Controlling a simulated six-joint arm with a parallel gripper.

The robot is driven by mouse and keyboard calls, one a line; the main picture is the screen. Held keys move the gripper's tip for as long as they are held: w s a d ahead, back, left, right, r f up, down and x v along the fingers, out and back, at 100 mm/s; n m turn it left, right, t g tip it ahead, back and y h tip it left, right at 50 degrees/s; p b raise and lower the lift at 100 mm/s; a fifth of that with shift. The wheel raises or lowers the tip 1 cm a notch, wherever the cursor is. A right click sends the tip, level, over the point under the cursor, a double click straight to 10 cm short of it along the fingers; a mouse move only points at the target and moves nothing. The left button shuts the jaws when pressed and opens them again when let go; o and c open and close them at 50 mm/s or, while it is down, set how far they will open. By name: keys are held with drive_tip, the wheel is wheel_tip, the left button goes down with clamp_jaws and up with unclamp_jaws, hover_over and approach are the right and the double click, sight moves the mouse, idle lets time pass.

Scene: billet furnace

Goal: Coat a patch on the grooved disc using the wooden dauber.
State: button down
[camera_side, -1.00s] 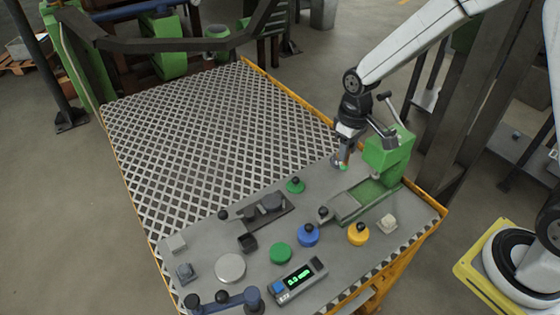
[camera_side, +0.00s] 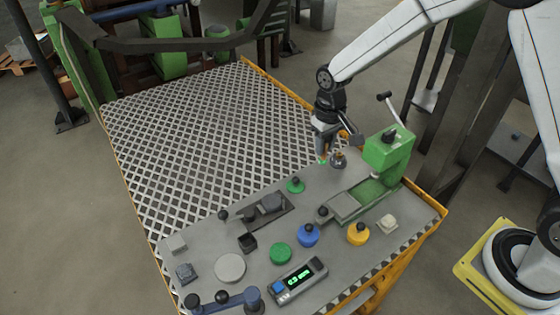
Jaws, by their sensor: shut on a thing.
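My gripper (camera_side: 322,153) is at the far edge of the grey work plate, left of the green press. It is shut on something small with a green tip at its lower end. The picture is too small to show whether this is the wooden dauber. A pale grey disc (camera_side: 230,267) lies flat at the front left of the plate. It is the likeliest grooved disc, but I cannot make out grooves or any coating on it. My gripper is well away from it, to the back right.
A silver piece with a dark knob (camera_side: 338,159) stands close right of my gripper. The green press (camera_side: 388,150) with its lever is further right. Green (camera_side: 280,253), blue (camera_side: 308,235) and yellow (camera_side: 358,233) round pieces and a display box (camera_side: 298,282) occupy the front.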

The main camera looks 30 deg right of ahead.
drive_tip(key=w+a+f, duration=0.2)
drive_tip(key=w+a, duration=0.1)
drive_tip(key=a, duration=0.3)
drive_tip(key=w+a+f, duration=0.2)
drive_tip(key=w+a, duration=0.2)
drive_tip(key=a, duration=0.3)
drive_tip(key=shift+f, duration=0.25)
drive_tip(key=shift+a, duration=0.1)
drive_tip(key=shift+f, duration=3.45)
drive_tip(key=shift+s+d+f, duration=0.3)
drive_tip(key=shift+d+f, duration=0.05)
drive_tip(key=shift+f, duration=0.2)
drive_tip(key=shift+s+d, duration=1.05)
drive_tip(key=shift+w+a, duration=1.45)
wheel_tip(320, 180, up, 8)
drive_tip(key=shift+s, duration=0.15)
